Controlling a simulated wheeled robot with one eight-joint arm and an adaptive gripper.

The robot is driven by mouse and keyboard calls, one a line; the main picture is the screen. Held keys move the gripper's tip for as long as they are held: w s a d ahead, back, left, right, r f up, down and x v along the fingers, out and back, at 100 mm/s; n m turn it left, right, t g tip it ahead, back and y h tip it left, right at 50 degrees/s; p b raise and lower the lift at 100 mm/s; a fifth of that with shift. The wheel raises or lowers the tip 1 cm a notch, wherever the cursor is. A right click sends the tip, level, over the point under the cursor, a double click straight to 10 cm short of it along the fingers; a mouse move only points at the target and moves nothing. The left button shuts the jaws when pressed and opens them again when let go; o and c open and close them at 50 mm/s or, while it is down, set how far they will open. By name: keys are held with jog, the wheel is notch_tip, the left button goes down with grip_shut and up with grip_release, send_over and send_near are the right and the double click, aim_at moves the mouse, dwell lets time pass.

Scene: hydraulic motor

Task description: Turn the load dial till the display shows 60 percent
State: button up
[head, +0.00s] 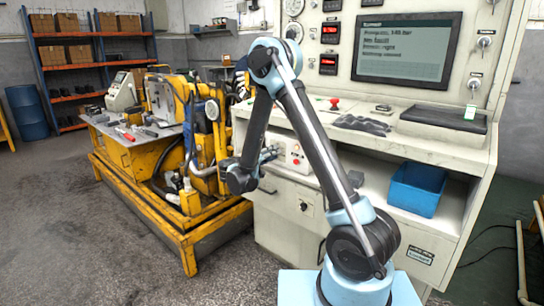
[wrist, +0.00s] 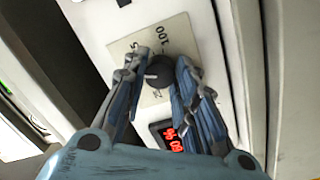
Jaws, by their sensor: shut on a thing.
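The load dial is a dark round knob (wrist: 159,72) on a pale scale plate (wrist: 150,45) with a 100 mark, seen in the wrist view. My gripper (wrist: 160,75) has one finger on each side of the knob and is shut on it. Below the knob in the wrist view is a small display (wrist: 172,136) with red digits; they are tilted and too small to read surely. In the head view my gripper (head: 270,154) is at the left end of the console, at a small light box with red parts (head: 294,154). The knob is hidden there.
A blue bin (head: 417,188) stands on the console's lower shelf at right. Gloves (head: 360,124) and a red knob (head: 334,103) are on the ledge. A large screen (head: 406,50) is above. A yellow machine stand (head: 165,215) is close on the left.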

jog(key=o, duration=1.1)
jog(key=shift+f, duration=0.1)
jog(key=v, duration=1.2)
jog(key=shift+a, duration=0.1)
jog(key=shift+f, duration=0.1)
